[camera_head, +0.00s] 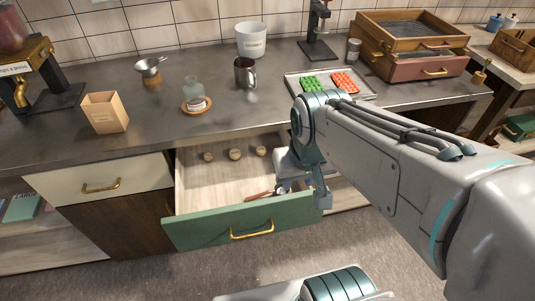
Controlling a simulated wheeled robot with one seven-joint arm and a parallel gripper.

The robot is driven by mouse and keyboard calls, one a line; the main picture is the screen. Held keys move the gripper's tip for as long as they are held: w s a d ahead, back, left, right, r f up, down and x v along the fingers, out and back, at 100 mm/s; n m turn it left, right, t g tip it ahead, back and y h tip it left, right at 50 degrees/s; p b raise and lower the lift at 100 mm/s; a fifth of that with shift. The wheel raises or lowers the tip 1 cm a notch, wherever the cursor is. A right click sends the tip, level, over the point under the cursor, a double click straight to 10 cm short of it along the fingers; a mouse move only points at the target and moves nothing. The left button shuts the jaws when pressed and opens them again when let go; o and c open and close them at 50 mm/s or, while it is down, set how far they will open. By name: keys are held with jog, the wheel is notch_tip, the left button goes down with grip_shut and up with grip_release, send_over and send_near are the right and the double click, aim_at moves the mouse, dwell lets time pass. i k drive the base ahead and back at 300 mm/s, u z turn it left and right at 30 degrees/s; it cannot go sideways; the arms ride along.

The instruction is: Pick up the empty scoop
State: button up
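A slim reddish-brown piece (263,195) lies low inside the open drawer, near its front wall. It may be the scoop or its handle; its right end is hidden by my gripper, so I cannot tell whether it is empty. My gripper (300,194) points down over the drawer's right front corner, right beside the brown piece. The gap between its fingers is not clear from this angle, and I cannot tell whether they touch the piece.
On the counter stand a paper bag (106,113), a metal jug (245,73), a tray (368,93) and a small metal funnel-like cup (149,66).

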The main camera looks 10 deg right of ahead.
aim_at(279, 189)
jog(key=u, duration=2.3)
jog(key=k, duration=1.25)
jog(key=z, duration=1.65)
jog(key=i, duration=1)
